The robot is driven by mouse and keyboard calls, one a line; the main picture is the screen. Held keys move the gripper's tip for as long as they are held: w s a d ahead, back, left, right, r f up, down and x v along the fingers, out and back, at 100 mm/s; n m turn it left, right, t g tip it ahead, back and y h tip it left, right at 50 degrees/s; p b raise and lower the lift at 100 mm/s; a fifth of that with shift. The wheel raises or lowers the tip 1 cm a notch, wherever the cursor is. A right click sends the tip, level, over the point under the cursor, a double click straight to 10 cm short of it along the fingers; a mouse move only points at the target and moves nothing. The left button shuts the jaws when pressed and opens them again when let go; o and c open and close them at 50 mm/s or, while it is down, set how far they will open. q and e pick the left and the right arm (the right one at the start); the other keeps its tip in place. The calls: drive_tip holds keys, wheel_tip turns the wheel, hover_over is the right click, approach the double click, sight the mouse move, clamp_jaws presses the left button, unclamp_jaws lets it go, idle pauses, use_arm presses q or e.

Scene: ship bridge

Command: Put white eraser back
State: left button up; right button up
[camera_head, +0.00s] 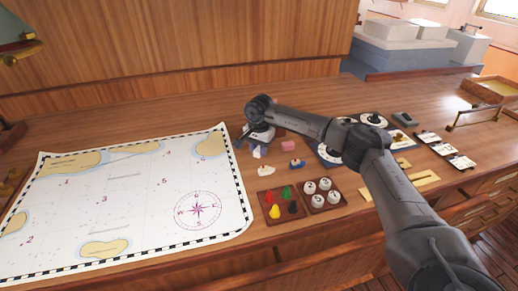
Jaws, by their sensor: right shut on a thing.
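My right arm reaches in from the lower right across the desk. Its gripper (257,145) points down near the chart's right edge, shut on a small white block (257,153) that looks like the white eraser. The block is partly hidden by the fingers, and I cannot tell whether it touches the desk. A pink block (287,146) lies just right of the gripper. A small whitish piece (265,171) and a blue piece (297,163) lie on the desk in front of it. My left gripper is not in view.
A sea chart (130,200) covers the left of the desk. A tray of coloured pieces (267,198) and a tray of white round pieces (336,198) stand near the front edge. My forearm partly hides instruments. Several cards (444,148) lie at right.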

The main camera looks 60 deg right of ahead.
drive_tip(key=o, duration=0.6)
drive_tip(key=shift+o, duration=1.1)
drive_tip(key=shift+r, duration=0.5)
wheel_tip(320, 180, up, 11)
drive_tip(key=b, duration=0.1)
drive_tip(key=shift+r+b, duration=0.2)
drive_tip(key=shift+b, duration=0.2)
